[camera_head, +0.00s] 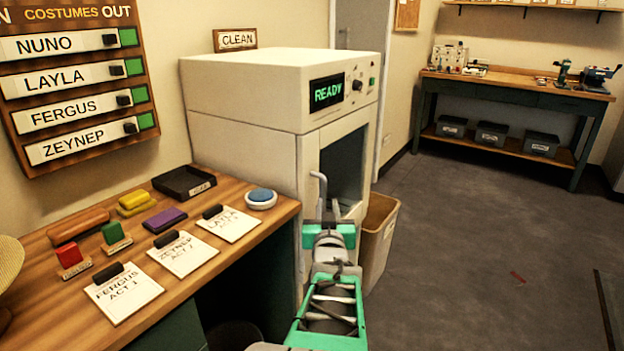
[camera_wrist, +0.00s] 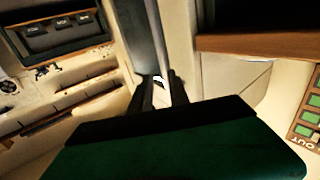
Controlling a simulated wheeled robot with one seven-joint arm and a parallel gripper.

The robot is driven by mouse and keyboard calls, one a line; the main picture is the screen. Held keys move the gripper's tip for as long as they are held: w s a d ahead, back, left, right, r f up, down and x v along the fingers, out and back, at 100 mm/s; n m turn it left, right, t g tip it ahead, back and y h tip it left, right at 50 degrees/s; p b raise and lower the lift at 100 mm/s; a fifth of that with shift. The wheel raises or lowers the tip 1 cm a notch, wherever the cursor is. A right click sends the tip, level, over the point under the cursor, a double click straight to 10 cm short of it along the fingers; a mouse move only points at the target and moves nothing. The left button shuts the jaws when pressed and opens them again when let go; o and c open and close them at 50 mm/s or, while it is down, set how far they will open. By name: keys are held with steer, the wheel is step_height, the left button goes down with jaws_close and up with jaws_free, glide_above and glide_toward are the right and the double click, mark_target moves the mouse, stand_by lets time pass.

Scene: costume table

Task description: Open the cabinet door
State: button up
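The cabinet (camera_head: 245,95) is a cream box with a green READY display, standing at the right end of the costume table. Its door (camera_head: 310,160) is on the front, has a dark window, and looks shut. A grey upright handle (camera_head: 319,182) is at the left side of the door. My gripper (camera_head: 325,212) is at the handle's lower part. In the wrist view, the fingers of my gripper (camera_wrist: 162,88) lie close on both sides of the pale handle bar (camera_wrist: 166,45). The fingertips are partly hidden in the head view.
A tan bin (camera_head: 378,235) stands on the floor just right of the cabinet door. The wooden table (camera_head: 215,260) with cards and stamps is close on the left. The floor (camera_head: 470,240) to the right is open. A workbench (camera_head: 510,85) is at the back right.

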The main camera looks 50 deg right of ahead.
mark_target(323, 196)
steer(key=x, duration=0.7)
steer(key=shift+w+a+f+b, duration=0.15)
steer(key=shift+w+a+b, duration=0.1)
steer(key=shift+w+b, duration=0.15)
jaws_close()
stand_by(0.8)
